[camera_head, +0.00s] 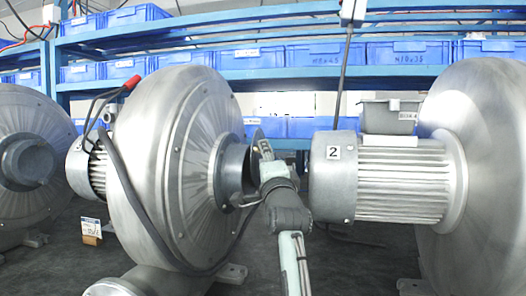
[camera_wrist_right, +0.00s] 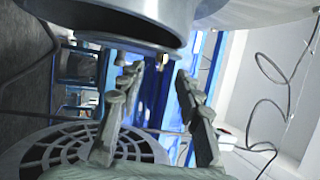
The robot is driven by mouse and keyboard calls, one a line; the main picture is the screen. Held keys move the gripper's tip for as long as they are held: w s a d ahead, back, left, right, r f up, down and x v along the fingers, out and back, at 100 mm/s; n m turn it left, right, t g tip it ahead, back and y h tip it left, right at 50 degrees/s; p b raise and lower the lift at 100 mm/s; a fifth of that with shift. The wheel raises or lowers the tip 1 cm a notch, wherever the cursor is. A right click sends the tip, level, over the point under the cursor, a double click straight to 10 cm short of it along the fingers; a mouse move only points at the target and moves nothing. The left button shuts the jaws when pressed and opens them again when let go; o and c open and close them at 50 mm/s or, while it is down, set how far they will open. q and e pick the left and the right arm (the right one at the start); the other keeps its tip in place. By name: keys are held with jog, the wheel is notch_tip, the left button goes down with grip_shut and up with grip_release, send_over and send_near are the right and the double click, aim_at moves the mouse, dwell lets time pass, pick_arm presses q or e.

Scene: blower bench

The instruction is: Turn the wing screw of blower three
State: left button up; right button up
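My right gripper (camera_head: 258,150) is beside the grey inlet flange (camera_head: 232,172) of the middle silver blower (camera_head: 180,150) in the head view. In the right wrist view, my right gripper's (camera_wrist_right: 158,76) two fingers stand apart with nothing between them. The round metal rim (camera_wrist_right: 110,32) is just beyond and above the fingertips. No label reading three is visible. My left gripper is not in view.
A motor (camera_head: 395,188) labelled 2 stands close right of my gripper, joined to another blower (camera_head: 480,170). A third blower (camera_head: 25,165) is at the far left. A dark cable loops across the middle blower. Blue shelves with bins (camera_head: 330,58) stand behind.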

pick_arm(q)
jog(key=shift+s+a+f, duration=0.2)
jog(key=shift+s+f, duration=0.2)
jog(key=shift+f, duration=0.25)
pick_arm(e)
jog(key=shift+x, duration=0.95)
jog(key=shift+c, duration=0.6)
grip_shut()
jog(key=shift+f, duration=0.1)
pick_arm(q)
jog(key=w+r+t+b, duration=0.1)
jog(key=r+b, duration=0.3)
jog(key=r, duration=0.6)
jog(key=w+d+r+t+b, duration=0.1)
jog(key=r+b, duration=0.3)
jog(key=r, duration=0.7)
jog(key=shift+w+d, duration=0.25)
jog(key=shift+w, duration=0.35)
pick_arm(e)
jog(key=n+t+y, duration=0.4)
jog(key=shift+w+f+n+t, duration=0.25)
jog(key=shift+n+t, duration=0.05)
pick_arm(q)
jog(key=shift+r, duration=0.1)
